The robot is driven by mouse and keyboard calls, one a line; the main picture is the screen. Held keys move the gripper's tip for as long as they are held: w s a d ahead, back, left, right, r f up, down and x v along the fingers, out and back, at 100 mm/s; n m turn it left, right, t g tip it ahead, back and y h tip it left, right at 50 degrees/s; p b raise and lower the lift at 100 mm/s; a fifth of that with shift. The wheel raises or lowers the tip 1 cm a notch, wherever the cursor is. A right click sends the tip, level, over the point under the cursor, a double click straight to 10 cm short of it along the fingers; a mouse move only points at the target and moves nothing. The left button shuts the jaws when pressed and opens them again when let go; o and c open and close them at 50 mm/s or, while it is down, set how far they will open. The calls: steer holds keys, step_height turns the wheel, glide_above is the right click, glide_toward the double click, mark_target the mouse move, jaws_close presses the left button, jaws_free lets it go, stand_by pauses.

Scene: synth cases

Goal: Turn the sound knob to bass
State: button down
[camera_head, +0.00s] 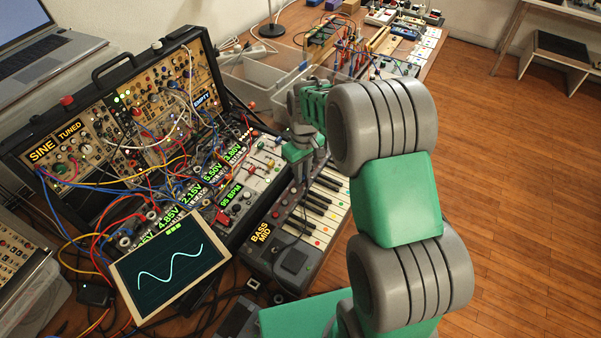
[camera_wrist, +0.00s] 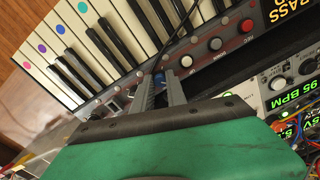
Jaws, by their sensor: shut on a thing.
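A small keyboard (camera_head: 322,205) with black and white keys stands beside the synth case; it also fills the upper left of the wrist view (camera_wrist: 80,45). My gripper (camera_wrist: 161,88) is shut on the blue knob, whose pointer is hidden. In the head view my gripper (camera_head: 301,160) is over the keyboard's panel.
The open synth case (camera_head: 120,130), full of patch cables, stands close at left. A small screen (camera_head: 170,268) with a sine wave leans in front of it. A clear bin (camera_head: 265,70) stands behind. A cable crosses the keyboard.

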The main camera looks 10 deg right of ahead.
steer(key=shift+w, duration=0.1)
steer(key=c, duration=1.6)
jaws_free()
steer(key=shift+r, duration=0.15)
step_height(320, 180, up, 8)
steer(key=shift+d+f+b, duration=0.15)
steer(key=shift+f+b, duration=0.05)
steer(key=shift+b, duration=0.15)
